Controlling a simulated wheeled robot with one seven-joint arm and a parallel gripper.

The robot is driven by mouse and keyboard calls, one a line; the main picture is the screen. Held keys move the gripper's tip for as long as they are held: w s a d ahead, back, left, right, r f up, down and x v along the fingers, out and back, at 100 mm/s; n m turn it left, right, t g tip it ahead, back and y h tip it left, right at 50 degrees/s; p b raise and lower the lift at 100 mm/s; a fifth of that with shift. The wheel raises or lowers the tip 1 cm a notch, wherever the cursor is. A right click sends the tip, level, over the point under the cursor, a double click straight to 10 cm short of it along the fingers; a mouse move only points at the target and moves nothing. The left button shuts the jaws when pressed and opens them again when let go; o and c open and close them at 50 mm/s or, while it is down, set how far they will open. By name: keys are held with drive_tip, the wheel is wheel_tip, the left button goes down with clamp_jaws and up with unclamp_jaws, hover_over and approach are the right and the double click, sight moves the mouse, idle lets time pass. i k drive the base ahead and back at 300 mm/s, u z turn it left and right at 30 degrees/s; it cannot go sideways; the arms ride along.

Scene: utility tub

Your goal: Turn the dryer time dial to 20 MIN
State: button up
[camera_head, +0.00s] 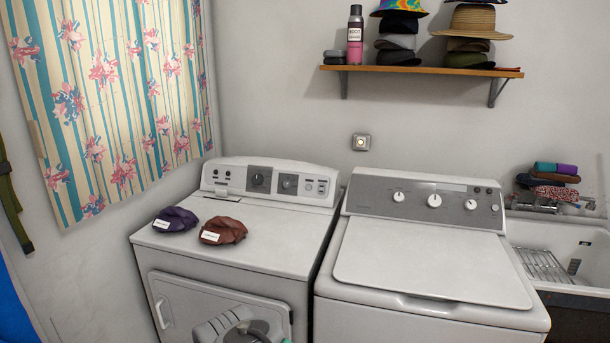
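The dryer (270,243) is the white machine on the left, with a door on its front. Its back panel carries two dark dials, a left dial (258,180) and a right dial (289,184). Their markings are too small to read, so I cannot tell which is the time dial or where either points. Small buttons sit at both ends of the panel. Part of my arm shows at the bottom edge, low in front of the dryer door and well away from the dials. My gripper's fingers are not visible.
A purple cap (176,219) and a brown cap (223,231) lie on the dryer top. A washer (430,262) stands to the right, then a sink (560,245). A shelf (430,71) with hats and a bottle (355,35) hangs above. The dryer top's right side is clear.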

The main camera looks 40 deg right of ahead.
sight(258, 179)
drive_tip(key=z, duration=0.3)
drive_tip(key=i, duration=1.35)
drive_tip(key=u, duration=0.55)
